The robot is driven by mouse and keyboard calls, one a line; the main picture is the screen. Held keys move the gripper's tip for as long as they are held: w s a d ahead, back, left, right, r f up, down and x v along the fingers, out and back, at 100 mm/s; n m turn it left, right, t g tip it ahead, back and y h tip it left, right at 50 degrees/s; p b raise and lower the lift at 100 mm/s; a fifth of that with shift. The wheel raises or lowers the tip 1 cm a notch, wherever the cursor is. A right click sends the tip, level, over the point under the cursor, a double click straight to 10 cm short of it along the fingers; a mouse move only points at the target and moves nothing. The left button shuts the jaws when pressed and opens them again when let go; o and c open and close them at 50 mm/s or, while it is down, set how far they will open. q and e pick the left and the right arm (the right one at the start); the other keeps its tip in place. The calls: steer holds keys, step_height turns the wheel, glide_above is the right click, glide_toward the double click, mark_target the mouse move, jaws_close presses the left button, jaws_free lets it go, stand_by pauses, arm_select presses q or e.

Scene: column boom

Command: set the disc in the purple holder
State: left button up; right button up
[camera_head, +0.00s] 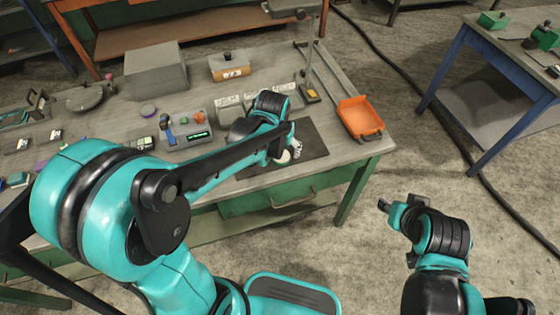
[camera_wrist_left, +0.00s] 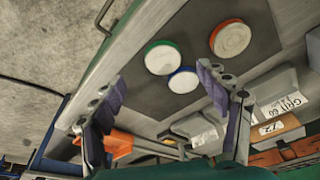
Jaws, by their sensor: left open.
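Three discs with pale tops lie on a dark mat (camera_wrist_left: 245,15) in the left wrist view: one green-rimmed (camera_wrist_left: 162,58), one blue-rimmed (camera_wrist_left: 183,80) and one orange-rimmed (camera_wrist_left: 230,39). My left gripper (camera_wrist_left: 158,82) is open and empty, its fingers spread on either side of the green and blue discs. In the head view it (camera_head: 288,152) is over the mat, and my arm hides most of the discs.
An orange tray (camera_head: 360,119) stands at the bench's right end. A blue-legged table (camera_head: 497,75) is at right, across open floor.

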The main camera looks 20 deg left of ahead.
mark_target(281, 156)
arm_select(q)
steer(key=b+x, duration=0.1)
steer(key=x, duration=0.1)
steer(key=b+x, duration=0.1)
steer(key=x, duration=0.1)
steer(key=b+x, duration=0.1)
steer(key=x, duration=0.2)
steer(key=shift+w+a+r, duration=0.1)
steer(key=shift+w+a, duration=0.1)
steer(key=shift+w, duration=0.15)
steer(key=shift+r, duration=0.1)
steer(key=c, duration=1.7)
steer(key=shift+r, duration=0.15)
step_height(281, 156, up, 4)
steer(key=shift+r+p, duration=0.15)
steer(key=shift+p, duration=1.05)
steer(key=d+r+p, duration=0.1)
steer(key=d+r, duration=0.1)
steer(key=d, duration=0.1)
steer(key=s+d+r+p, duration=0.1)
steer(key=d+r, duration=0.1)
steer(key=d, duration=0.2)
steer(key=s+d+r+p, duration=0.1)
steer(key=d+r, duration=0.1)
steer(key=d, duration=0.2)
steer(key=shift+s+d+r, duration=0.15)
steer(key=shift+s+d, duration=0.05)
steer(key=shift+d, duration=0.05)
